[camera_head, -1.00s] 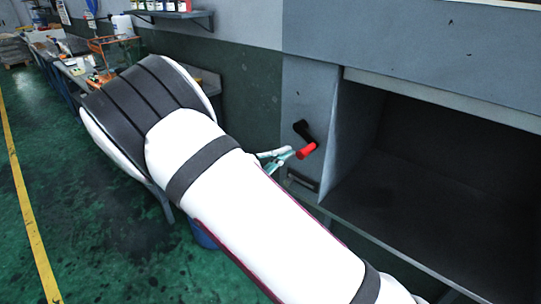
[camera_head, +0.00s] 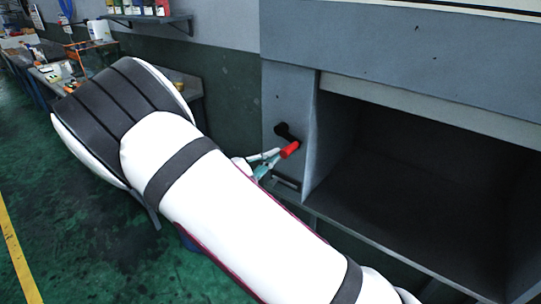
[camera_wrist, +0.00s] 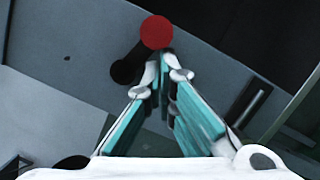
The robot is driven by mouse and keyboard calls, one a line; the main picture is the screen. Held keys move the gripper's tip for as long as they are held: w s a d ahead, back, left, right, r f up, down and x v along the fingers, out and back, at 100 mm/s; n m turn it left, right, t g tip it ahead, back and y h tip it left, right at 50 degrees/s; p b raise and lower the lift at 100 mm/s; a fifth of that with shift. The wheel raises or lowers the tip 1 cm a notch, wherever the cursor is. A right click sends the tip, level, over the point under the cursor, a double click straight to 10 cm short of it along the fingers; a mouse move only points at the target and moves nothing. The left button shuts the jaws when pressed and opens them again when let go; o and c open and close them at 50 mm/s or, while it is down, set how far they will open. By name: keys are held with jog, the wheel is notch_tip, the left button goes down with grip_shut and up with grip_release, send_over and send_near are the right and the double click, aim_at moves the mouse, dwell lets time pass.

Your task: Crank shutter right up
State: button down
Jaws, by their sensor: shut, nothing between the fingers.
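The crank has a black arm (camera_head: 284,131) and a red handle (camera_head: 290,149) that sticks out from the grey panel left of the dark opening (camera_head: 420,165). A pale strip (camera_head: 430,103), perhaps the shutter's lower edge, runs along the top of the opening, which is otherwise uncovered. My gripper (camera_head: 276,157) is at the handle's left. In the wrist view, my teal-padded fingers (camera_wrist: 163,62) come together at the tips just below the red handle (camera_wrist: 157,32), with nothing visible between them. The black crank arm (camera_wrist: 128,68) lies left of the tips. Whether they touch the handle is unclear.
A dark slot-like bar (camera_head: 286,183) is on the panel below the crank. The opening's ledge (camera_head: 350,228) juts out at the lower right. A cluttered bench (camera_head: 55,75) and a wall shelf (camera_head: 150,18) stand at the left. Green floor (camera_head: 70,220) is clear at lower left.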

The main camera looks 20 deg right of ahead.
jog(key=s+a+f+b, duration=0.1)
jog(key=a+f+b, duration=0.3)
jog(key=a, duration=0.7)
jog(key=s+d+r+m+g+y, duration=0.3)
jog(key=s+d+g+y, duration=0.1)
jog(key=s+d, duration=0.25)
jog(key=s+d+r+m+g+y, duration=0.3)
jog(key=s+d+r+g+y, duration=0.15)
jog(key=s+d, duration=0.2)
jog(key=s+r+m+t+y, duration=0.2)
jog(key=s+y, duration=0.2)
jog(key=s, duration=0.4)
jog(key=s+a+r+m+t+y, duration=0.1)
jog(key=s+r+t+y, duration=0.2)
jog(key=s+y, duration=0.2)
jog(key=s, duration=0.3)
jog(key=shift+r+m, duration=0.25)
jog(key=shift+m, duration=0.15)
